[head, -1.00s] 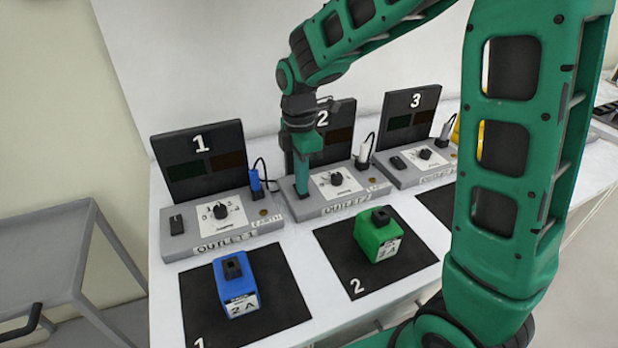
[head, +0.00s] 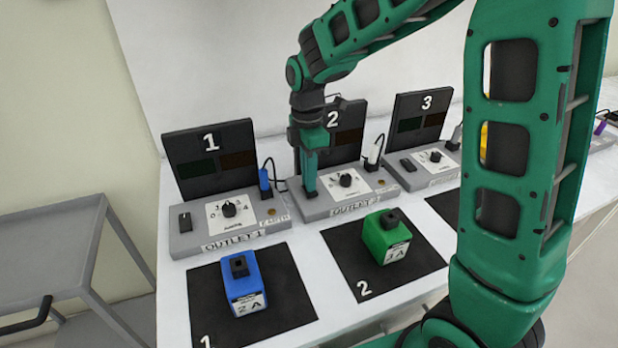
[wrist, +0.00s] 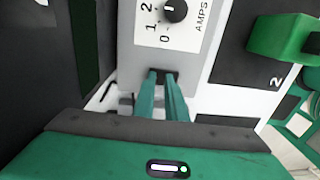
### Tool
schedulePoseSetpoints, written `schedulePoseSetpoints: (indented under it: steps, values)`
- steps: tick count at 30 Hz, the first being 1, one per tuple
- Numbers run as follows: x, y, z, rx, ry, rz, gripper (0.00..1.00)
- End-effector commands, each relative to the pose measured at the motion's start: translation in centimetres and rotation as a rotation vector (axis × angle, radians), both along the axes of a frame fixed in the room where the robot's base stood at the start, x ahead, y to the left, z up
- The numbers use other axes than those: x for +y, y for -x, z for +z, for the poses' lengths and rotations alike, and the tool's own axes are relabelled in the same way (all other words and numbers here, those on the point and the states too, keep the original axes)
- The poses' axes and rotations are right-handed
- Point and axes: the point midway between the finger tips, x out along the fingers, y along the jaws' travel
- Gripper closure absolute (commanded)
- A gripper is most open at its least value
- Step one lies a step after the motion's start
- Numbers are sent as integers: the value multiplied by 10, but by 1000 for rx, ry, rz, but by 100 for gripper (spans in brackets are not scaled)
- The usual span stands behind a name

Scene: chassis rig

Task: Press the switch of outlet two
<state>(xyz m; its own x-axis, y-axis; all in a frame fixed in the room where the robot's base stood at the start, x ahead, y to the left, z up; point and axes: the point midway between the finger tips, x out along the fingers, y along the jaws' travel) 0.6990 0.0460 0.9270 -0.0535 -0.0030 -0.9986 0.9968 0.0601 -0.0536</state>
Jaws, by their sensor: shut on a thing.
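Outlet two (head: 345,207) is a grey unit with a dark panel marked 2 (head: 350,120), a black dial (head: 346,180) and a white plug (head: 374,155). My gripper (head: 311,193) points down at the left part of this unit, where it hides the switch in the head view. In the wrist view, my green fingers (wrist: 164,90) are close together at the dark switch (wrist: 162,73), below the dial (wrist: 176,11). They appear to be shut on it. I cannot tell whether the switch is pressed. The panel's display windows look dark.
Outlet one (head: 228,215), with a blue plug, stands to the left and outlet three (head: 425,165) to the right. A blue block (head: 243,285) and a green block (head: 389,237) sit on black mats in front. A grey cart (head: 60,240) is at the left.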

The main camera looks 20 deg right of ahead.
Motion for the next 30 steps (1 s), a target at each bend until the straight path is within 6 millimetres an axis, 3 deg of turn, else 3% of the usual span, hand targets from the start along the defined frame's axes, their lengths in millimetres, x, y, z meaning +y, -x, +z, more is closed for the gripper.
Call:
schedulePoseSetpoints:
  steps: [5,15,21,30]
  values:
    - [0,1,17,-1,1,-1,100]
    - [0,-4,90,-6,-1,-1,100]
    - [1,-5,123,-5,-1,1,100]
    - [2,-5,140,-2,0,2,100]
